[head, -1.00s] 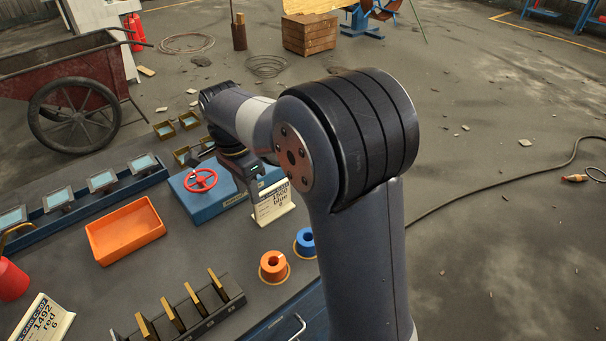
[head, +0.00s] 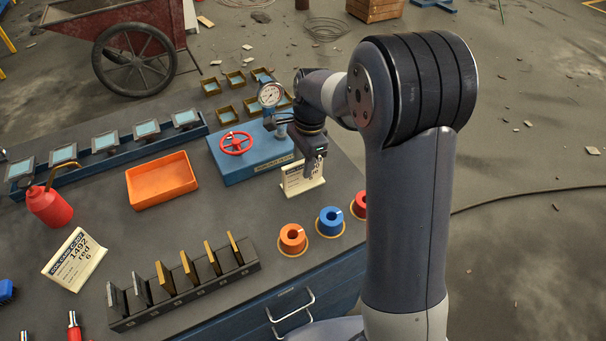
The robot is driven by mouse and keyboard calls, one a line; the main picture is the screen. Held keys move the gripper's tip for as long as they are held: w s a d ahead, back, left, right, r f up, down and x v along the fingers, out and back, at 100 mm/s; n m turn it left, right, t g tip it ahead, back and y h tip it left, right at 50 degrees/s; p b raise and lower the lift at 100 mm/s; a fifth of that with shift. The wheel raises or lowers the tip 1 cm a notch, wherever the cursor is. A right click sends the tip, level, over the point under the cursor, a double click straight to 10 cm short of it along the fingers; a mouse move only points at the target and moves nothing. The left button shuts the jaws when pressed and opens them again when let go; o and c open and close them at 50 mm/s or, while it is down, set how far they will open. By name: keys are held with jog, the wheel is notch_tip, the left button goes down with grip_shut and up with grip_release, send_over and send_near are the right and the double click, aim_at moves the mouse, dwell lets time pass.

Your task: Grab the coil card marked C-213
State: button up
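Two white cards stand tilted on the grey bench. The left card (head: 75,259) has a blue header reading "COIL CARD C-2…", its last digits unclear, with "1492 red 6" below. The right card (head: 296,181) stands in front of the blue valve block; my gripper partly covers it and its print is too small to read now. My gripper (head: 314,166) points down at the right card, overlapping its upper right part in the head view. I cannot tell whether it touches the card or whether its fingers are open.
A blue block with a red handwheel (head: 236,144) and a gauge (head: 270,95) stands behind the right card. An orange tray (head: 162,181), a red can (head: 50,205), a slotted rack (head: 190,291) and orange (head: 292,238), blue (head: 331,221) and red spools (head: 360,204) occupy the bench.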

jog(key=shift+a+f, duration=0.15)
jog(key=shift+f, duration=1.15)
jog(key=shift+c, duration=0.5)
grip_shut()
